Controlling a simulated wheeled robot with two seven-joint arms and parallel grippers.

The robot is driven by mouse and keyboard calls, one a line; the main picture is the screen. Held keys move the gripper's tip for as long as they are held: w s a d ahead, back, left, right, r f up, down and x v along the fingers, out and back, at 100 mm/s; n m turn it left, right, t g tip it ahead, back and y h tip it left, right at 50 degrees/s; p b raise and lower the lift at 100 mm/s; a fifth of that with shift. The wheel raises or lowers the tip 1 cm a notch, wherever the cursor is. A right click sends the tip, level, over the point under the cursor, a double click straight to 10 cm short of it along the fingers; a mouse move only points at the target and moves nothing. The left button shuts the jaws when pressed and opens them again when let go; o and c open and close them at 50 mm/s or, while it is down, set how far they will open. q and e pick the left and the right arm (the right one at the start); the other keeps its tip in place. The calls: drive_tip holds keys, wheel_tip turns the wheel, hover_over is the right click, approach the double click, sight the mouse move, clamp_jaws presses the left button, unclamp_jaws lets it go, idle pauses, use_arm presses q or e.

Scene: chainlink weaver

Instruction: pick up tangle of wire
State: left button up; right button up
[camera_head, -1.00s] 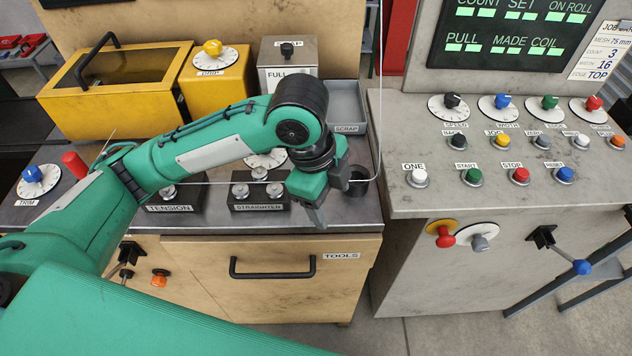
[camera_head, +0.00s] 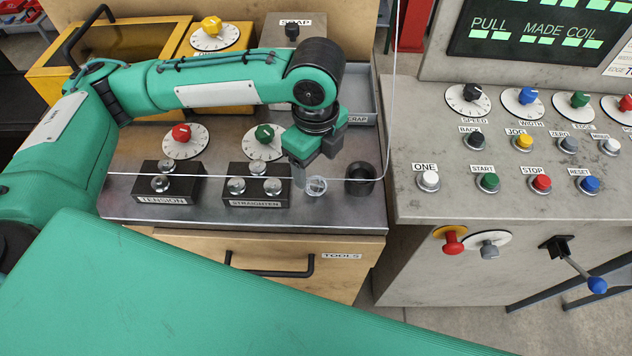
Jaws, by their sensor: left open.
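The tangle of wire (camera_head: 316,186) is a small, pale, round clump on the grey bench top, right of the STRAIGHTEN block and left of a dark cup. My left gripper (camera_head: 303,175) points down just above and beside it. It is open, with a grey finger close to the tangle's left edge. The other finger is mostly hidden behind the gripper body, and I cannot tell whether a finger touches the tangle. My right gripper is not in view.
A straight wire (camera_head: 220,176) runs across the bench past the TENSION block (camera_head: 168,184) and STRAIGHTEN block (camera_head: 256,187), then bends upward near the black cup (camera_head: 360,178). The SCRAP tray (camera_head: 360,98) lies behind. The control console (camera_head: 420,205) stands at right.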

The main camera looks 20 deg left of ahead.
sight(317, 181)
use_arm(q)
drive_tip(key=shift+f, duration=0.4)
wheel_tip(317, 181, down, 3)
drive_tip(key=shift+d+r, duration=0.1)
drive_tip(key=shift+r, duration=0.1)
wheel_tip(317, 181, down, 2)
drive_tip(key=shift+f, duration=0.35)
drive_tip(key=shift+c, duration=0.7)
drive_tip(key=c, duration=0.7)
drive_tip(key=shift+c, duration=1.1)
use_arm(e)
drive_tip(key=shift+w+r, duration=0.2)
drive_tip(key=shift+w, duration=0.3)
